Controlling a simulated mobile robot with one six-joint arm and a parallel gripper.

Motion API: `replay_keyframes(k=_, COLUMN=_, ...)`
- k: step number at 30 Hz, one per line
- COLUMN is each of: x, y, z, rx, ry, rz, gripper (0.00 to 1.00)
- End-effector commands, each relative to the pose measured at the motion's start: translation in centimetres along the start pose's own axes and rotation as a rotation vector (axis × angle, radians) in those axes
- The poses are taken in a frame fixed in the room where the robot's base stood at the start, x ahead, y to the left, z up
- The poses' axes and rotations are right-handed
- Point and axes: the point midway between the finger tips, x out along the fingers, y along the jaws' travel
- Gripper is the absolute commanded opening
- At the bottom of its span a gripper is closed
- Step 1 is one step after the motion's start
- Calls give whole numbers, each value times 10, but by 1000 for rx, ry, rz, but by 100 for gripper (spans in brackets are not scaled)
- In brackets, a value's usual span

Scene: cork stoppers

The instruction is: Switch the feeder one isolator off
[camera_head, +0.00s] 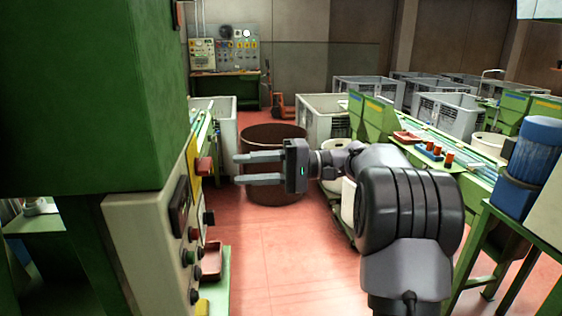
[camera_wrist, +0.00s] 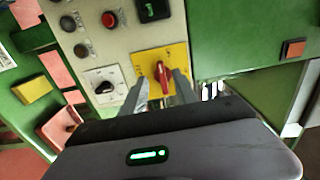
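A red rotary isolator handle (camera_head: 204,166) sits on a yellow plate (camera_head: 192,152) on the side of the beige control panel (camera_head: 150,240) at left. In the wrist view the red handle (camera_wrist: 162,78) stands roughly upright in the picture on its yellow plate (camera_wrist: 149,60). No readable label shows which feeder it belongs to. My gripper (camera_head: 237,169) is open and empty, its fingers pointing at the handle with a gap left in the head view. In the wrist view the fingers of my gripper (camera_wrist: 161,84) lie to either side of the handle.
A green machine housing (camera_head: 90,90) stands at left. A brown drum (camera_head: 272,150) stands behind my gripper. Red floor is open below.

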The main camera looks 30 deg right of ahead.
Motion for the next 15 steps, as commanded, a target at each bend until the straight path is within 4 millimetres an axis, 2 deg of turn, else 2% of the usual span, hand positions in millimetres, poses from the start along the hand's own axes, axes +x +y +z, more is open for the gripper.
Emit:
replay_keyframes(k=1, x=-18, y=-3, z=-1, rx=2, ry=5, rz=-1, gripper=35)
replay_keyframes(k=3, x=-41, y=-3, z=-1, rx=1, ry=5, rz=0, gripper=35)
replay_keyframes(k=6, x=-69, y=-2, z=-1, rx=1, ry=3, rz=0, gripper=35)
replay_keyframes(k=10, x=-92, y=-2, z=0, rx=0, ry=1, rz=0, gripper=35)
replay_keyframes(k=15, x=-102, y=0, z=0, rx=0, ry=1, rz=-1, gripper=35)
